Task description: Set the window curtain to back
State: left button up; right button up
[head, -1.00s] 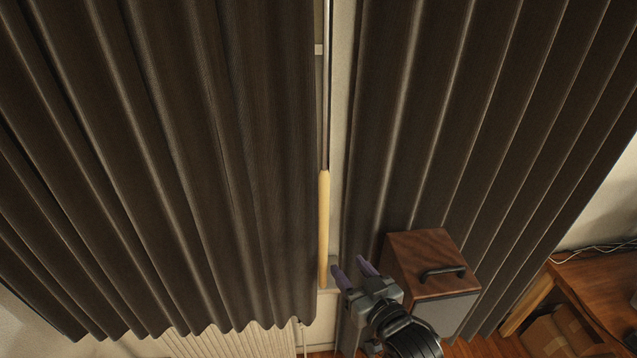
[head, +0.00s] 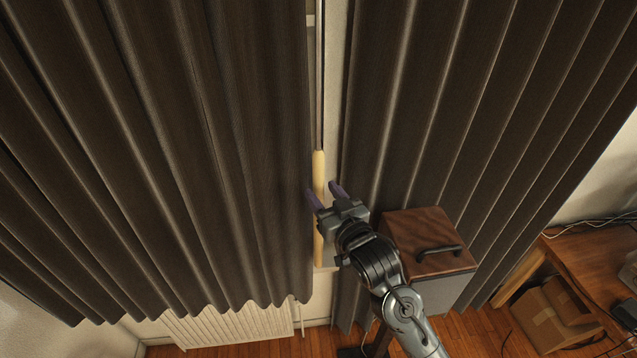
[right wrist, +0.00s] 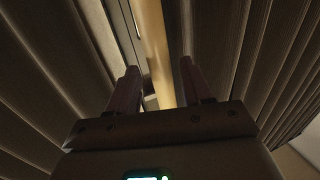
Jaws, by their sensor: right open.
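Two dark brown pleated curtain panels hang at the window, a left panel (head: 200,130) and a right panel (head: 430,110), with a narrow gap between them. A thin draw rod with a pale wooden handle (head: 318,166) hangs upright in the gap, close to the left panel's edge. My right gripper (head: 322,188) is open at the handle, fingers pointing toward it. In the right wrist view the handle (right wrist: 152,50) runs between the two purple fingers; I cannot tell whether it touches either. My left gripper is not in view.
A wooden-topped cabinet with a black handle (head: 428,232) stands right of my arm, before the right panel. A white radiator (head: 225,326) is below the left panel. A wooden desk (head: 600,270) with a cardboard box (head: 545,318) under it stands at far right.

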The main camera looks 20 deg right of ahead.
jog(key=shift+w+a, duration=0.15)
jog(key=shift+w, duration=1.3)
jog(key=shift+c, duration=0.5)
grip_shut()
